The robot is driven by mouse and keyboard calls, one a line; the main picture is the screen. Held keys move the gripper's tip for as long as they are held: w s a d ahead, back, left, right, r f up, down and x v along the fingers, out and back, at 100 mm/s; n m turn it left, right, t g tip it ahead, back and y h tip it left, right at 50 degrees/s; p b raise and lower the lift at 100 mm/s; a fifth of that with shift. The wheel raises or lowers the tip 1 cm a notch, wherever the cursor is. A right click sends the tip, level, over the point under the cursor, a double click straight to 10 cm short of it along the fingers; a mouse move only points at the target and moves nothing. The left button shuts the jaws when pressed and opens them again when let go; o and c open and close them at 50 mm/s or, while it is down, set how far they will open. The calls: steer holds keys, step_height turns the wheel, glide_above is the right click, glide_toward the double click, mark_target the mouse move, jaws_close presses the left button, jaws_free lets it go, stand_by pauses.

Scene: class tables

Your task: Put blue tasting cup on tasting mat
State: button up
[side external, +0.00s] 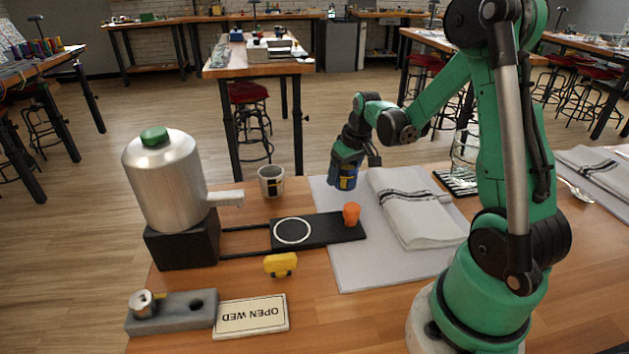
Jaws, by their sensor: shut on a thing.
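My gripper (346,168) is shut on the blue tasting cup (344,181), which has a yellow patch on its side. The fingers hide the cup's upper part. The cup looks roughly upright and appears in front of the far left part of the pale grey mat (360,270). I cannot tell its exact height above the mat. This mat, the likely tasting mat, lies flat on the wooden table, with a folded white towel (415,215) on it.
A metal dispenser (165,185) stands at left, with rails to a black slide (325,229) with a white ring and orange knob (351,213). A grey mug (271,181), yellow piece (280,265), sign (250,316) and grey block (172,312) are nearby. The mat's front is clear.

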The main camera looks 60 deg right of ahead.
steer(key=shift+f, duration=0.65)
steer(key=shift+f, duration=0.15)
steer(key=o, duration=1.5)
steer(key=v, duration=1.2)
steer(key=a+n+t, duration=0.1)
steer(key=a, duration=0.5)
steer(key=s+a+n+t, duration=0.1)
steer(key=a, duration=0.5)
steer(key=a+n+t+y, duration=0.1)
steer(key=a+t, duration=0.1)
steer(key=a, duration=0.5)
steer(key=shift+s+r, duration=0.15)
steer(key=shift+r, duration=0.15)
